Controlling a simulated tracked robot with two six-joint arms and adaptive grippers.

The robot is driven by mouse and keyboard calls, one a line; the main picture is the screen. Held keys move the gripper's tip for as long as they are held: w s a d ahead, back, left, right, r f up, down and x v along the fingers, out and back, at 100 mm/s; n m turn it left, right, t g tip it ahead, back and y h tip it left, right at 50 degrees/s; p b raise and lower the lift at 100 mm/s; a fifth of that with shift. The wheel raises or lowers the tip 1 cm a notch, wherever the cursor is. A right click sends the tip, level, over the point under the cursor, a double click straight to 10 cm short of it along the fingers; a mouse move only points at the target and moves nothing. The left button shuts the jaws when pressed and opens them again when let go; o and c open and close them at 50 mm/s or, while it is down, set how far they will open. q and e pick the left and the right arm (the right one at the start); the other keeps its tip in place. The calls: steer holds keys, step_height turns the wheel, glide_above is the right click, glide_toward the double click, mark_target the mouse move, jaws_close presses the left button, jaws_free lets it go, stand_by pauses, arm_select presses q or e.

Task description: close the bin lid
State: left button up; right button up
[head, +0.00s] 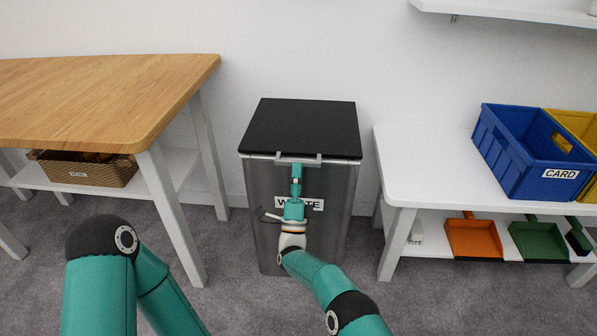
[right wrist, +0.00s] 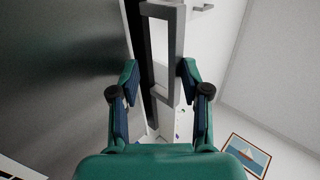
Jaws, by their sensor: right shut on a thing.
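The waste bin (head: 335,235) is a tall steel box with a white label, standing on the carpet between two tables. Its black lid (head: 300,125) lies flat, or nearly so, over the top; I cannot tell whether a small gap is left. A grey bar handle (head: 312,160) sits at the lid's front edge. My right gripper (head: 297,168) is at the handle, in front of the bin, and partly hides the label. In the right wrist view the handle (right wrist: 175,45) runs between the two fingers, which are shut on it. My left gripper is out of view.
A wooden-topped table (head: 110,90) with a basket (head: 85,172) below stands at left. A white table (head: 430,165) stands close at right, with a blue card crate (head: 530,165) on top and orange (head: 473,240) and green (head: 540,243) trays below.

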steer(key=shift+o, duration=0.8)
steer(key=shift+w+d+f, duration=0.2)
steer(key=shift+w+f, duration=0.2)
steer(key=shift+f, duration=0.05)
steer(key=v, duration=0.8)
steer(key=shift+s+a, duration=0.2)
steer(key=shift+r, duration=0.15)
